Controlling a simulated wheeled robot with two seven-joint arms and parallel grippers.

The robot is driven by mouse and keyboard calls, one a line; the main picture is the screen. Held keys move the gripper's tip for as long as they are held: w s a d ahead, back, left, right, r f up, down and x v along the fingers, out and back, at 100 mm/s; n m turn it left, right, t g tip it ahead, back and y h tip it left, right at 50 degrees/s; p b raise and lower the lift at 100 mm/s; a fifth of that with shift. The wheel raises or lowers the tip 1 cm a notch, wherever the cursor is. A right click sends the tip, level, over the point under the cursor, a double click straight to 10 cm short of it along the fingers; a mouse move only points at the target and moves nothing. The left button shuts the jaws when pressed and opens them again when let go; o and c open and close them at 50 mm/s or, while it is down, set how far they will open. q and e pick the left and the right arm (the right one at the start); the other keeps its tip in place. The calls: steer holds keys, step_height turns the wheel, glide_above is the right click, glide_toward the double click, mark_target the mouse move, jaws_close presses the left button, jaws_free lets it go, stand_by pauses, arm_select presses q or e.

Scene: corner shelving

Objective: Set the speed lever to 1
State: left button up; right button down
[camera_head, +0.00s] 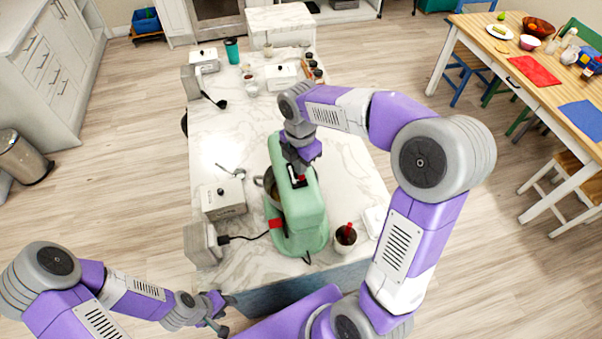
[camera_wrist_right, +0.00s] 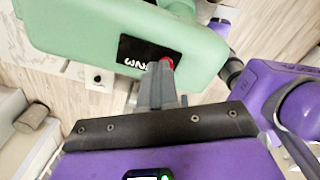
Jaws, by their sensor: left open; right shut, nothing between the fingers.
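A mint-green stand mixer (camera_head: 305,215) stands on the marble counter (camera_head: 250,130) with a metal bowl (camera_head: 271,186) beneath its head. The red-tipped speed lever (camera_head: 301,178) is on a dark panel on the mixer head. In the right wrist view, the red lever knob (camera_wrist_right: 167,62) sits at one end of the black number panel (camera_wrist_right: 140,54), whose digits are partly hidden. My right gripper (camera_wrist_right: 161,72) is shut and empty, with its fingertips right at the knob; contact is unclear. My left gripper (camera_head: 227,312) is open and empty, low beside the counter's front left corner.
A white pot with a red-topped item (camera_head: 345,236) stands right of the mixer. Canisters, jars and a teal cup (camera_head: 232,50) stand at the far end. The counter's middle is mostly clear.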

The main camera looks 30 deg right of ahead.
steer(key=shift+r, duration=0.15)
step_height(320, 180, up, 5)
steer(key=p, duration=0.4)
steer(key=shift+p, duration=0.3)
stand_by(0.3)
